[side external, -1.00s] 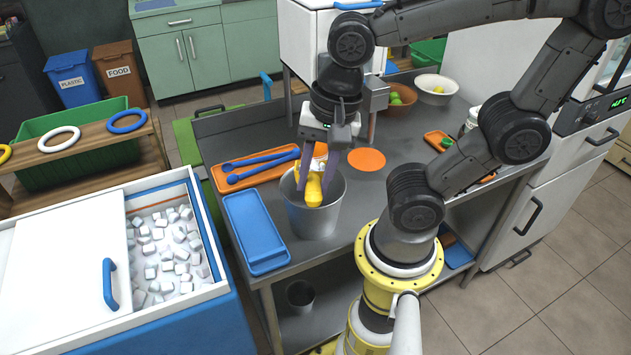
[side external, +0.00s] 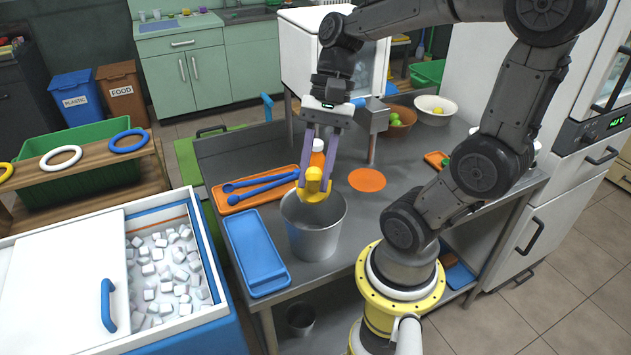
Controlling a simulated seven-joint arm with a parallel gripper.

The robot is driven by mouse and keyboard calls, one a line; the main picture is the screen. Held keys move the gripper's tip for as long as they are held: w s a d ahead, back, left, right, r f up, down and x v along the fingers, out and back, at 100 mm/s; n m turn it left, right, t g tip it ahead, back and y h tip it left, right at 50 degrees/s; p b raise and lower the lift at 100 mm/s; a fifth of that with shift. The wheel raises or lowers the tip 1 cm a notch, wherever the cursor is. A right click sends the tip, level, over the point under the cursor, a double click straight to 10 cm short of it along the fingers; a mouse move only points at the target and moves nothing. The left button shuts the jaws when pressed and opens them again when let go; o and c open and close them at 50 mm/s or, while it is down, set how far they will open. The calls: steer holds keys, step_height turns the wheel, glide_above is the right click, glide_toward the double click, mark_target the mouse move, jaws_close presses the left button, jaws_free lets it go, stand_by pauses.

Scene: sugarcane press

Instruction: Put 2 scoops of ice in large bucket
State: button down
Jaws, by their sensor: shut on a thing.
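My gripper (side external: 314,183) is shut on a yellow scoop (side external: 315,184) and holds it above the rim of the large metal bucket (side external: 314,232), towards its back side. The bucket stands upright on the steel table. Its inside is only partly visible, and I cannot tell whether ice lies in it. I see no ice in the scoop from this angle. Ice cubes (side external: 163,268) fill the open part of the ice chest (side external: 208,258) at the left. The chest's white lid (side external: 62,272) covers its left part.
A blue tray (side external: 256,252) lies left of the bucket. An orange tray (side external: 240,206) with blue utensils (side external: 262,184) lies behind it. An orange disc (side external: 367,180) and bowls (side external: 398,120) are to the right.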

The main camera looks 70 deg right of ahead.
mark_target(317, 184)
steer(key=shift+w+d+r+g+y, duration=0.2)
steer(key=shift+w+d+r+y, duration=0.15)
steer(key=shift+d+y, duration=0.4)
steer(key=shift+w+d+r+g+y, duration=0.25)
steer(key=shift+d+r+y, duration=0.25)
steer(key=shift+d, duration=0.4)
steer(key=shift+w+d+r+g+y, duration=0.15)
steer(key=shift+w+d+r+y, duration=0.15)
steer(key=shift+d+y, duration=0.5)
steer(key=shift+s+a+t+h, duration=0.15)
steer(key=shift+s+a+h, duration=0.1)
steer(key=shift+a+h, duration=0.4)
steer(key=shift+s+a+t+h, duration=0.25)
steer(key=shift+a+h, duration=0.25)
steer(key=shift+a, duration=0.3)
steer(key=shift+s+a+t+h, duration=0.1)
steer(key=shift+s+a+h, duration=0.2)
steer(key=shift+a+h, duration=0.35)
steer(key=shift+s+a, duration=0.1)
steer(key=shift+a, duration=0.2)
